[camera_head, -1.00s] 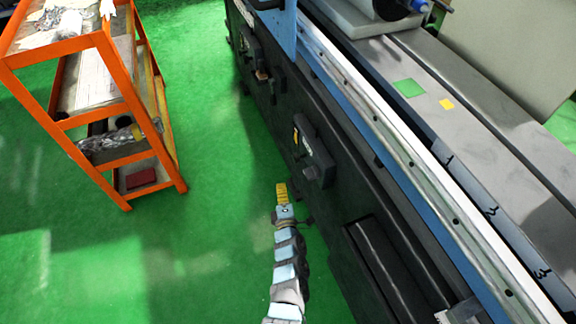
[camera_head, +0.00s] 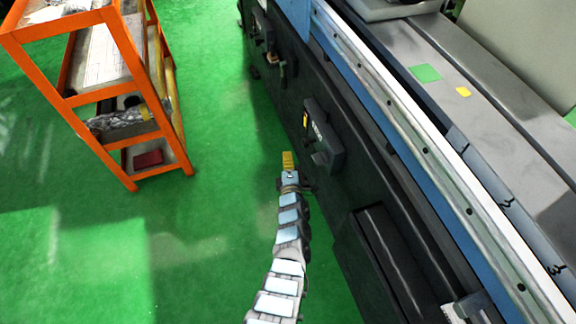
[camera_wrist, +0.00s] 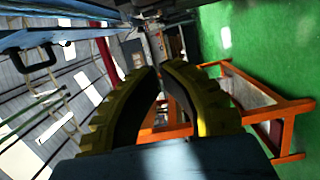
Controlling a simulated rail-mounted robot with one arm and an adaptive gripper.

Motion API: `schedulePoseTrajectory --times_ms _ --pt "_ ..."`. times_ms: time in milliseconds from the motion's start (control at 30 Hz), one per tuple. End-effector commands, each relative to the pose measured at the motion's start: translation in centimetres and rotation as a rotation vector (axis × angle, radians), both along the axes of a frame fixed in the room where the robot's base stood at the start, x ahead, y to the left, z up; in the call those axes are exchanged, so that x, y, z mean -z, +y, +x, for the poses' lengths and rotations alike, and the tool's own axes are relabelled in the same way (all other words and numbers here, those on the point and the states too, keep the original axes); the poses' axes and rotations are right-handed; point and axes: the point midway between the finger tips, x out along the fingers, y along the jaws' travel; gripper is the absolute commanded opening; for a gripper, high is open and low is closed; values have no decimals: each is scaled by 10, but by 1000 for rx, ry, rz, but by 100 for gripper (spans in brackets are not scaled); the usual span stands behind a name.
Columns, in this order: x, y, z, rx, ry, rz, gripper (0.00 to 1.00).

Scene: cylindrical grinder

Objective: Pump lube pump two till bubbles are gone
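Two dark units with levers stand on the black side of the grinder in the head view. The nearer unit (camera_head: 324,138) has a yellow label, and the farther unit (camera_head: 264,38) is near the top. I cannot tell which is lube pump two, and no bubbles can be made out. My gripper (camera_head: 288,158) is over the green floor, just left of and slightly below the nearer unit, apparently apart from it. In the wrist view its yellow fingers (camera_wrist: 160,70) meet or nearly meet at the tips, with nothing seen held between them.
The grinder's long blue and white edge (camera_head: 420,140) runs down the right side. An orange shelf (camera_head: 118,100) with bagged items stands at the left; it also shows in the wrist view (camera_wrist: 272,108). Green floor (camera_head: 215,215) is clear between shelf and machine.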

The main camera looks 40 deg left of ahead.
Motion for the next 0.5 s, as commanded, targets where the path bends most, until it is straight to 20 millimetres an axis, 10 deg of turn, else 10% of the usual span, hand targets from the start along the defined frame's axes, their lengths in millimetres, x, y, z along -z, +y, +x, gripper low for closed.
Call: schedulePoseTrajectory --times_ms 500 --pt "1 21 39 2 0 -4 0"
